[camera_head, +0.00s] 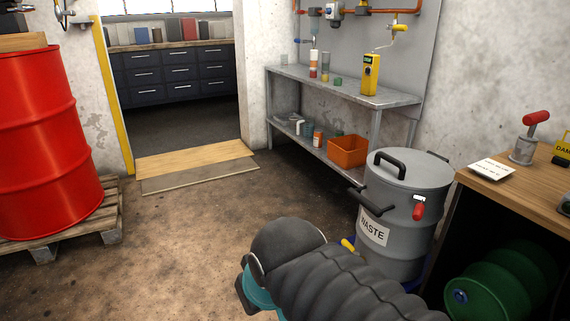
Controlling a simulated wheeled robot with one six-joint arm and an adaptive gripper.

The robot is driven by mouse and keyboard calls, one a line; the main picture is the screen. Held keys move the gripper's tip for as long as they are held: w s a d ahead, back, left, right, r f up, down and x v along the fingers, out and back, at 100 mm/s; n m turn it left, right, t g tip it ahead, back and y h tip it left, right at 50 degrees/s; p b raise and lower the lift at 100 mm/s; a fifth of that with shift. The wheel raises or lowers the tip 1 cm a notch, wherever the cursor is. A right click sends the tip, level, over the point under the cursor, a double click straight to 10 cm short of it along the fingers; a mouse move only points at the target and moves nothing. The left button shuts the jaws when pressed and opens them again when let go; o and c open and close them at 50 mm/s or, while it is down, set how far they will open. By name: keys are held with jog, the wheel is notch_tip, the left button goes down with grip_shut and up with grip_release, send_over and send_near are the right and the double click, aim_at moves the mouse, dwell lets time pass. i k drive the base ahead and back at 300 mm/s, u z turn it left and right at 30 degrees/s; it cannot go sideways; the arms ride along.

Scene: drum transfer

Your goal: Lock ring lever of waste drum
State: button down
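The grey waste drum (400,235) stands upright on the floor at the right, with a white "WASTE" label (374,228) on its side. Its lid (410,172) is on top and carries a black handle. The lock ring lever (419,211) has a red grip and a pale metal part; it hangs down on the drum's front right side, just below the rim. Whether it is latched cannot be told. My dark ribbed arm crosses the bottom of the view in front of the drum and hides its lower left part.
A wooden bench (520,185) with a green drum (505,285) under it stands close right of the waste drum. A metal shelf (345,90) with an orange bin (347,151) is behind. A red drum (45,145) on a pallet stands left. The middle floor is clear.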

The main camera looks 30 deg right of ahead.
aim_at(418, 211)
jog(key=u, duration=0.15)
jog(key=k, duration=0.5)
jog(key=z, duration=1.8)
